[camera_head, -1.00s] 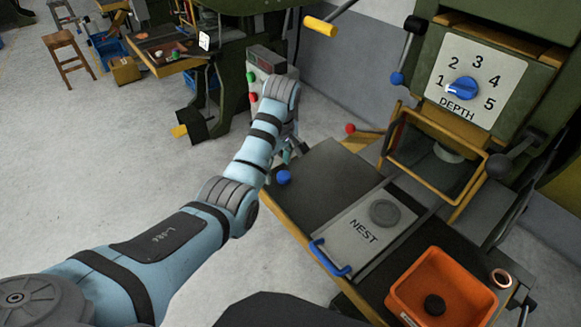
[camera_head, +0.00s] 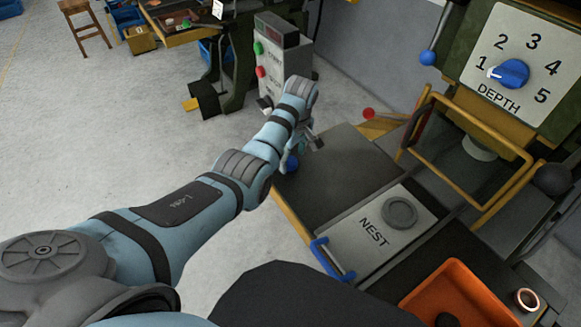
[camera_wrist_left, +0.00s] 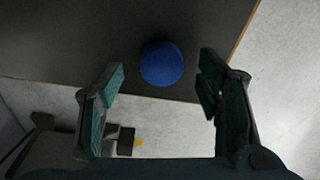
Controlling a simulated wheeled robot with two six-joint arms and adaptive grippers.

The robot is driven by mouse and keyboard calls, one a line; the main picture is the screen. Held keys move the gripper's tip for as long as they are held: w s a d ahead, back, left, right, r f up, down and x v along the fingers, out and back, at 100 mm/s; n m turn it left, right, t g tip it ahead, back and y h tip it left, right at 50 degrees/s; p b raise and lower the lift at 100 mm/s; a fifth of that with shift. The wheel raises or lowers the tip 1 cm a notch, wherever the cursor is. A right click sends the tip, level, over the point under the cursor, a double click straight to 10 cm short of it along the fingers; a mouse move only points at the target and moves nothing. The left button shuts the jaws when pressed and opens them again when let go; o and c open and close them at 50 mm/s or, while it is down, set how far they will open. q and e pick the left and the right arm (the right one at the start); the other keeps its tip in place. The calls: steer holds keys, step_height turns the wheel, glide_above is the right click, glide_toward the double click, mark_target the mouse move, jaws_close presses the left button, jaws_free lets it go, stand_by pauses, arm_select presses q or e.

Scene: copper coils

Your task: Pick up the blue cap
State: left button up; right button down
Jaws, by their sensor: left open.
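The blue cap (camera_head: 291,164) sits on the dark table top near its left edge, partly hidden behind my left arm in the head view. In the left wrist view the round blue cap (camera_wrist_left: 162,63) lies near the table edge, ahead of and between the finger lines. My left gripper (camera_wrist_left: 162,82) is open and empty, its two teal-padded fingers on either side of the cap's line, with no contact visible. In the head view the left gripper (camera_head: 303,150) is mostly hidden by its own wrist. My right gripper is not in view.
The grey NEST plate (camera_head: 350,245) with a blue handle (camera_head: 330,262) lies right of the cap. An orange bin (camera_head: 455,270) is at lower right, with a copper ring (camera_head: 526,299) beside it. A yellow guard frame (camera_head: 470,130) stands behind. The dark table top (camera_head: 330,180) is clear around the cap.

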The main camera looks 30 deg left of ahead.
mark_target(290, 161)
arm_select(q)
steer(key=shift+a+f, duration=0.1)
steer(key=shift+f, duration=0.7)
steer(key=shift+r, duration=0.1)
steer(key=shift+c, duration=0.8)
steer(key=c, duration=1)
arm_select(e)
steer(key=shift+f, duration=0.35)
